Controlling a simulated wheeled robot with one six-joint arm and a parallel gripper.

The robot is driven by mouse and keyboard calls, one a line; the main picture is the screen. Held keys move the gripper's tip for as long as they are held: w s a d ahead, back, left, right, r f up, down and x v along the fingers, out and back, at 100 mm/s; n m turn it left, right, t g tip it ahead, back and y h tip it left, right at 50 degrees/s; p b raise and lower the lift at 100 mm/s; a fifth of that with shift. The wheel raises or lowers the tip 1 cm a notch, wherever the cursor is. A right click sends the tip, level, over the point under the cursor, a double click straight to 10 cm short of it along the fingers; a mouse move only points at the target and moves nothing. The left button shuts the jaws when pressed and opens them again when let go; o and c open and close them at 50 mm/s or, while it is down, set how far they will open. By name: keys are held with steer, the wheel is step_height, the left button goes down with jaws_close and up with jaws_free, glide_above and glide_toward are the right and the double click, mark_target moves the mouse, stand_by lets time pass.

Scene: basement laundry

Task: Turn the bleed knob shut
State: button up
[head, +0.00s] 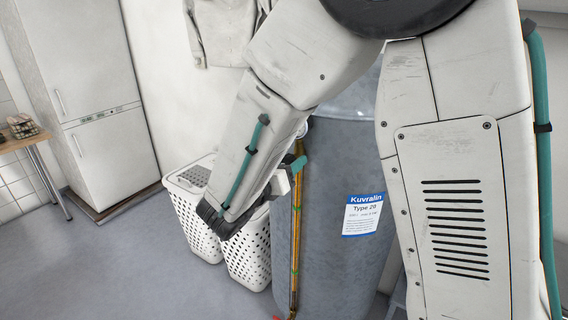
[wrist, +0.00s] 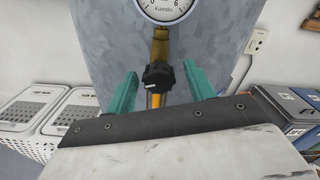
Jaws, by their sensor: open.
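In the wrist view, the black bleed knob (wrist: 158,76) sits on a brass fitting at the front of a grey metal tank (wrist: 101,42). My gripper (wrist: 163,78) is open, with one teal finger on each side of the knob. A gap shows between each finger and the knob, and I cannot tell whether the fingertips reach its depth. In the head view, the tank (head: 335,165) stands behind my arm, and my arm hides the knob. A teal finger of my gripper (head: 298,163) shows beside the tank.
A round gauge (wrist: 164,6) is above the knob, and a yellow-orange pipe (head: 296,240) runs down the tank's front. White laundry baskets (head: 248,252) stand left of the tank. A wall socket (wrist: 257,41) and boxes (wrist: 290,105) are at the right. Grey floor is clear at front left.

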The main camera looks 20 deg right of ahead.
steer(key=shift+w+d, duration=0.2)
steer(key=shift+d, duration=0.1)
steer(key=c, duration=1)
steer(key=shift+a, duration=0.3)
steer(key=shift+d, duration=0.1)
